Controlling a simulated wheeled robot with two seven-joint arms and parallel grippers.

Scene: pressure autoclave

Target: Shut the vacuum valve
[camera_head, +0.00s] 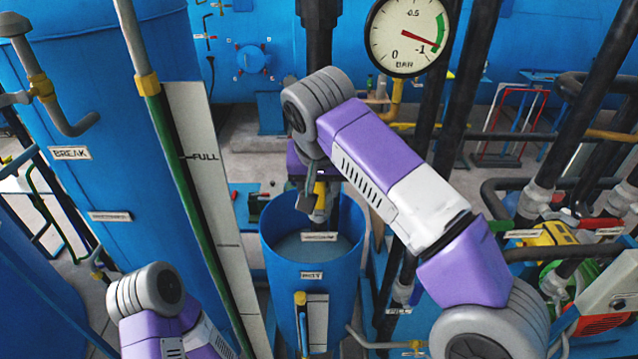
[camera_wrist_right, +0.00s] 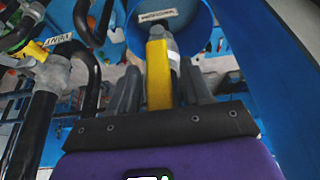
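The valve with a yellow handle (camera_head: 320,196) sits on the pipe above the open blue tank; the label below it is too small to read surely. In the right wrist view the yellow handle (camera_wrist_right: 158,75) stands upright between my right gripper's fingers. My right gripper (camera_head: 308,198) reaches down to the valve from above and partly hides it. Its two dark fingers (camera_wrist_right: 161,88) are apart, one on each side of the handle, with gaps visible. My left arm shows at the bottom left of the head view, but its gripper is out of view.
The blue tank (camera_head: 312,290) stands below the valve. A round pressure gauge (camera_head: 408,36) hangs above, its red needle near -1. A tall blue tank (camera_head: 110,120) stands at left. Dark pipes (camera_head: 590,90) and a yellow and green machine (camera_head: 553,240) crowd the right side.

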